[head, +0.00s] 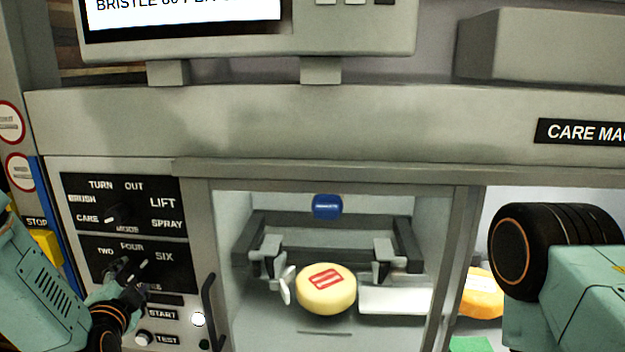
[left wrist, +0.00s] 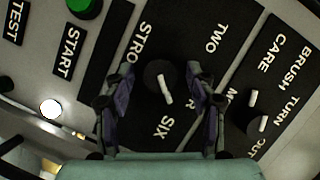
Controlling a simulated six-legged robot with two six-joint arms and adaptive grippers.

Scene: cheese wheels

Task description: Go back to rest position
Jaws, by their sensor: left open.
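My left gripper (head: 130,272) is at the lower dial panel of the machine, at the left of the head view. Its fingers (left wrist: 160,100) are open, one on each side of the lower dial (left wrist: 160,77). I cannot tell whether they touch the dial. The dial's white mark lies on the side of the word SIX. The upper mode dial (head: 112,213) is clear of the gripper and also shows in the left wrist view (left wrist: 257,112). My right arm comes in at the right edge of the head view; its gripper is out of view.
A yellow cheese wheel (head: 327,289) with a red label sits inside the machine's bay, below a blue round part (head: 327,206). An orange wheel (head: 482,294) is farther right. A black handle (head: 211,312) and a lit white button (head: 198,320) are right of my left gripper.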

